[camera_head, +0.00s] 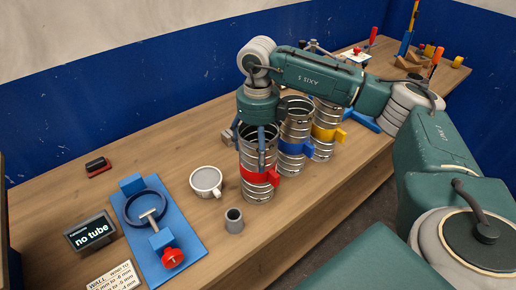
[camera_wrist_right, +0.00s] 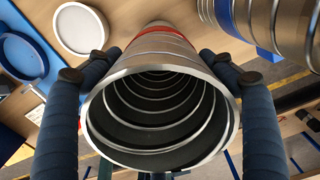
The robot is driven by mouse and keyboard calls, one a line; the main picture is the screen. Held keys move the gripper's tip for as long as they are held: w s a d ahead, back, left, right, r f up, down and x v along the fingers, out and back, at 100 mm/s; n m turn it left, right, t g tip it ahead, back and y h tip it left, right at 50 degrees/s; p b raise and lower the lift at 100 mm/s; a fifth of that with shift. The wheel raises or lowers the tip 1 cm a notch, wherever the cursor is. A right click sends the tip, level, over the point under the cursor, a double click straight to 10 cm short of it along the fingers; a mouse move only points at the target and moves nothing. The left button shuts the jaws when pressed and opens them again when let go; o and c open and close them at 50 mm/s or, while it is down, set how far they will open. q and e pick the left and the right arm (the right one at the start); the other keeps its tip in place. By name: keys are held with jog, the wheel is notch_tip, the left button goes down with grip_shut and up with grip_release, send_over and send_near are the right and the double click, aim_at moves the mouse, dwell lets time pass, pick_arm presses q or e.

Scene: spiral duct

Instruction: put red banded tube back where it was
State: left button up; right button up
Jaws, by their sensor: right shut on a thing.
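The red banded tube (camera_head: 258,177) is a ribbed metal duct with a red band and tab, upright at the front of the table. My right gripper (camera_head: 250,138) reaches down over its top and is shut on it, one finger on each side. In the right wrist view the tube's open mouth (camera_wrist_right: 160,120) lies between the two fingers of the gripper (camera_wrist_right: 160,85). The blue banded tube (camera_head: 295,130) and yellow banded tube (camera_head: 326,130) stand to its right. Whether the tube's base touches the table is hard to tell. My left gripper is not in view.
A blue fixture (camera_head: 160,225) with a ring and red knob lies at left, beside a display (camera_head: 90,232) reading "no tube". The table's front edge is near.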

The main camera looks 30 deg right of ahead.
jog(key=o, duration=1.9)
jog(key=shift+f, duration=0.1)
jog(key=shift+o, duration=0.2)
notch_tip(320, 180, up, 12)
jog(key=b, duration=0.3)
jog(key=shift+r, duration=0.2)
